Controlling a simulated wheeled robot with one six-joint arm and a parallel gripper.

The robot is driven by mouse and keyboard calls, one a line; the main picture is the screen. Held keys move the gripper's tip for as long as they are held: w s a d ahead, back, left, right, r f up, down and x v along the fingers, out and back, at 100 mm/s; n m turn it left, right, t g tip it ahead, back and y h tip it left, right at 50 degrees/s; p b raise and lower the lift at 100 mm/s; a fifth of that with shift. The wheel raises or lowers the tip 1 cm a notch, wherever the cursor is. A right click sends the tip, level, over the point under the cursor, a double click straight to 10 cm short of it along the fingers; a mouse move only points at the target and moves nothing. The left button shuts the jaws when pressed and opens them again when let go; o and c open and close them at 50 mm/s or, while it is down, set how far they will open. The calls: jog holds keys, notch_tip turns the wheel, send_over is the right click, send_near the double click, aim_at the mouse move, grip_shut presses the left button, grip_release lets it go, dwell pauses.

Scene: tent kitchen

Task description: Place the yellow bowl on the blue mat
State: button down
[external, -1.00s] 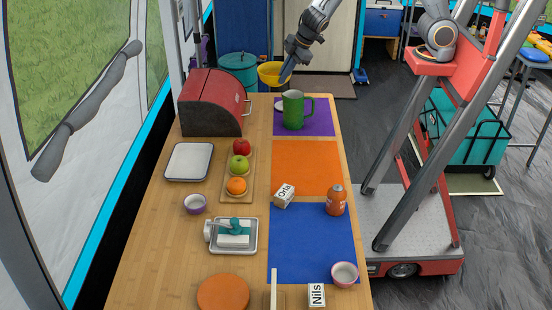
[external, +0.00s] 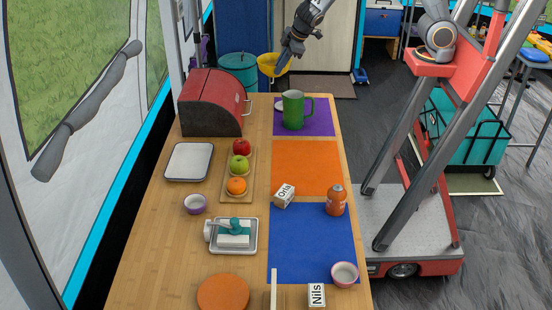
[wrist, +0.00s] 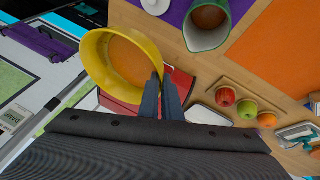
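The yellow bowl (external: 268,64) is in the air past the far end of the table, at the top of the external view. My gripper (external: 284,68) is at its right side. In the wrist view my gripper (wrist: 161,92) has its two fingers close together on the rim of the yellow bowl (wrist: 93,50), which is tilted in that picture. The blue mat (external: 305,245) lies at the near right of the table, far from the bowl. Its middle is bare.
An orange bottle (external: 336,200) and the Orla carton (external: 284,195) stand at the mat's far edge. A pink bowl (external: 344,274) is at its near right corner. A green pitcher (external: 293,110) stands on the purple mat (external: 320,124). The orange mat (external: 305,168) is clear.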

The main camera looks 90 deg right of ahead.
jog(key=w+a+f+n+y+b, duration=0.1)
jog(key=w+a+f+n+b, duration=0.15)
jog(key=a, duration=1.45)
jog(key=w+a+f+n+y+b, duration=0.1)
jog(key=w+a+f+n+b, duration=0.15)
jog(key=a, duration=1.35)
jog(key=s+a+f+n+y+b, duration=0.1)
jog(key=s+a+f+n+b, duration=0.1)
jog(key=s+a, duration=0.65)
jog(key=s+a+f+n+y+b, duration=0.1)
jog(key=s+a+n, duration=0.15)
jog(key=a, duration=1.15)
jog(key=s+a+f+n+y+b, duration=0.1)
jog(key=s+a+f+b, duration=0.1)
jog(key=s+a, duration=0.65)
jog(key=shift+g, duration=0.3)
jog(key=x, duration=0.3)
jog(key=s+x, duration=0.1)
jog(key=x, duration=0.2)
jog(key=p+x, duration=0.1)
jog(key=x, duration=0.2)
jog(key=shift+a+f, duration=0.25)
jog(key=shift+f, duration=0.2)
jog(key=shift+f, duration=0.15)
jog(key=c, duration=2)
grip_release()
jog(key=shift+s, duration=0.1)
